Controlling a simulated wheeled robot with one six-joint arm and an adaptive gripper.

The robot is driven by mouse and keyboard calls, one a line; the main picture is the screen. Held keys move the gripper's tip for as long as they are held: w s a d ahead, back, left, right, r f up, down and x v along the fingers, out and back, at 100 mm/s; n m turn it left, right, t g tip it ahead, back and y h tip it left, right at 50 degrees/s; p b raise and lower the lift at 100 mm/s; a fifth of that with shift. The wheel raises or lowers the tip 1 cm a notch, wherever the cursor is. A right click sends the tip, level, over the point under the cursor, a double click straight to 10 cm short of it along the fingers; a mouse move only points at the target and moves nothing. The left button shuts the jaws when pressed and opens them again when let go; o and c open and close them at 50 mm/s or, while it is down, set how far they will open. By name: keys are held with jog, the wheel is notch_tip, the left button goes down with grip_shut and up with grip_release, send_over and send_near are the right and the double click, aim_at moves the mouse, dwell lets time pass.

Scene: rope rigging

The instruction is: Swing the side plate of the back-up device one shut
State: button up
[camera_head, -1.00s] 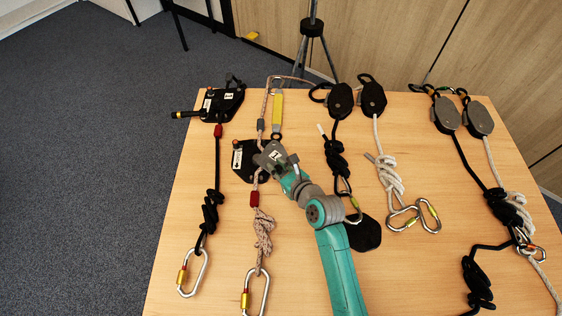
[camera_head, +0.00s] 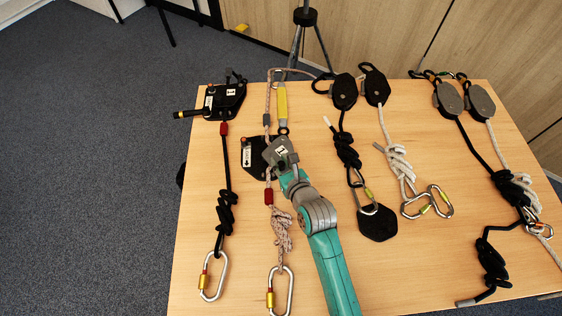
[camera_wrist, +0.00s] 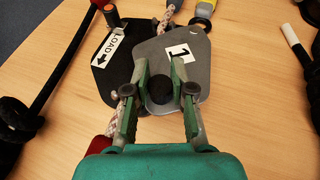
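Back-up device one has a black body (camera_wrist: 108,82) with a LOAD arrow label; the body also shows in the head view (camera_head: 255,160). Its grey side plate (camera_wrist: 185,50), labelled 1, sits turned out to the right, overlapping only part of the body; the head view shows it too (camera_head: 280,154). A pinkish rope (camera_wrist: 125,115) passes through the device. My gripper (camera_wrist: 160,68) is over the side plate, its green fingers apart, one on each side of a round black knob (camera_wrist: 160,85). I cannot tell whether they press on it. The plate's pivot is not clear.
Another black device (camera_head: 222,100) lies on the left with a black rope. A yellow-sleeved lanyard (camera_head: 282,105) lies just behind device one. Pulleys (camera_head: 344,92), knotted ropes and carabiners (camera_head: 213,277) cover the right and front of the wooden table (camera_head: 190,190).

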jog(key=o, duration=0.4)
jog(key=shift+c, duration=0.2)
jog(key=v, duration=1.2)
